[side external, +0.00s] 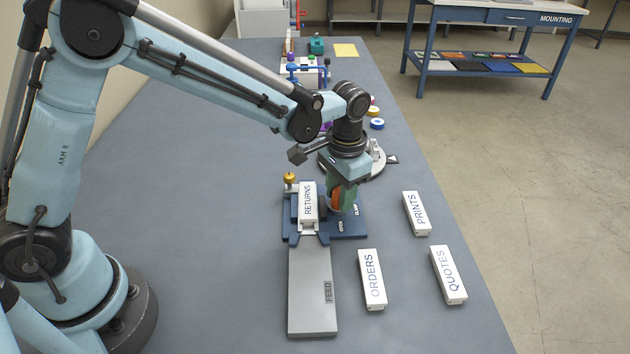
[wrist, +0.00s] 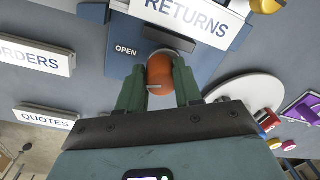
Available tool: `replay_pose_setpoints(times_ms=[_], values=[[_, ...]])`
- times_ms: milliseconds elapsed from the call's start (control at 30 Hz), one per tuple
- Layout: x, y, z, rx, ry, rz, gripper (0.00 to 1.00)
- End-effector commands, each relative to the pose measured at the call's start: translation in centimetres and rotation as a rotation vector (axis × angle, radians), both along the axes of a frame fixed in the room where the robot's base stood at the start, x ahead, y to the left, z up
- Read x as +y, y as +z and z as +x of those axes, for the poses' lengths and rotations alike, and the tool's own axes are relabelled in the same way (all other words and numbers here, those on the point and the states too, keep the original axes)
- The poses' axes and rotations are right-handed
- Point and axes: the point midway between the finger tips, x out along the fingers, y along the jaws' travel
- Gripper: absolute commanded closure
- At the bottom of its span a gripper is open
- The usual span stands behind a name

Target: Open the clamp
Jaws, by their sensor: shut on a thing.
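The clamp is a dark blue fixture (side external: 352,230) on the grey table, with a white block labelled RETURNS (side external: 307,203) seated in it. In the wrist view the OPEN mark (wrist: 126,50) shows just left of an orange knob (wrist: 161,72). My gripper (wrist: 160,84) has its green fingers on both sides of this knob, shut on it. In the side view my gripper (side external: 341,208) points down at the right of the RETURNS block. The part under the knob is mostly hidden.
A grey FEED plate (side external: 312,290) extends toward the front of the fixture. White blocks labelled ORDERS (side external: 372,279), PRINTS (side external: 416,213) and QUOTES (side external: 448,274) lie at right. A round grey plate (side external: 373,165) and small coloured rolls (side external: 376,124) stand behind. The table's left middle is clear.

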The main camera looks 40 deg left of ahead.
Motion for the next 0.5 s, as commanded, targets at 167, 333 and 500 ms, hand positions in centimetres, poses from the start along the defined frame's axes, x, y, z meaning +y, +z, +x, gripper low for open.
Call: replay_pose_setpoints(times_ms=[167, 333, 500], values=[[0.03, 0.07, -0.02, 0.000, -0.144, 0.001, 0.96], [0.05, 0.07, -0.04, 0.000, -0.254, 0.001, 0.96], [0.06, 0.07, -0.06, 0.000, -0.328, 0.001, 0.96]])
